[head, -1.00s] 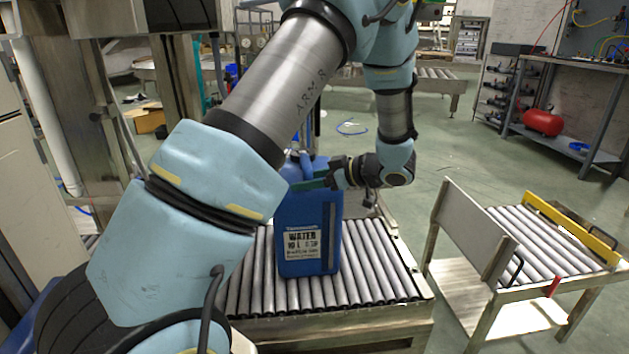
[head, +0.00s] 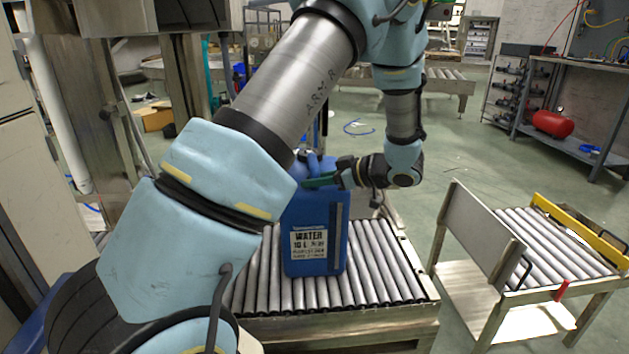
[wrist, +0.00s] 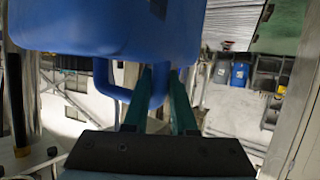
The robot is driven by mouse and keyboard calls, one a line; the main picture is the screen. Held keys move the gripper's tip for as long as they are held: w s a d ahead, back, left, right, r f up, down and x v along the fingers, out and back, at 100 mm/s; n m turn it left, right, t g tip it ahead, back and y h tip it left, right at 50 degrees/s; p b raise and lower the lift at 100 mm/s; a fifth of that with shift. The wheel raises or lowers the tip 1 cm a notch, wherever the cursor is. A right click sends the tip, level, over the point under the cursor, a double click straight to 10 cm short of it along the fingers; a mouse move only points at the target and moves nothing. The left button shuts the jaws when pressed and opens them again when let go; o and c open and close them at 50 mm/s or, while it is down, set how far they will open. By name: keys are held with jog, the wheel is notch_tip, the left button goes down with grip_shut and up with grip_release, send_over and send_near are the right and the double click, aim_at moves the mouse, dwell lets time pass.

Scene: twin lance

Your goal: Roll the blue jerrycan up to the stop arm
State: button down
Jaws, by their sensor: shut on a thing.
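The blue jerrycan (head: 311,222) stands upright on the roller conveyor (head: 375,265), its white "WATER 10 L" label facing me. My gripper (head: 322,182) reaches in from the right at the top of the can, its green fingers at the handle. The wrist view shows the can's body (wrist: 110,30) across the top and the fingers (wrist: 165,90) shut on its blue handle (wrist: 130,92). My arm crosses in front of the left part of the conveyor and hides it. I cannot make out a stop arm for certain.
A cart (head: 480,235) with a grey upright panel, its own rollers and a yellow bar (head: 575,225) stands to the right, with a floor gap between it and the conveyor. A bench with a red tank (head: 553,124) is at the back right.

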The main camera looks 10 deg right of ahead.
jog(key=shift+d, duration=0.1)
dwell(0.8)
jog(key=shift+d+r+p, duration=0.1)
jog(key=shift+d+p, duration=0.4)
jog(key=shift+d, duration=0.25)
jog(key=d+p, duration=0.3)
jog(key=d, duration=0.5)
jog(key=shift+s+d+f, duration=0.2)
jog(key=shift+s+d, duration=0.15)
jog(key=shift+d, duration=0.05)
jog(key=shift+s+d+f, duration=0.15)
jog(key=shift+d+f, duration=0.05)
jog(key=shift+d, duration=0.9)
dwell(0.7)
jog(key=shift+c, duration=1)
grip_release()
jog(key=shift+r, duration=0.1)
jog(key=shift+o, duration=1)
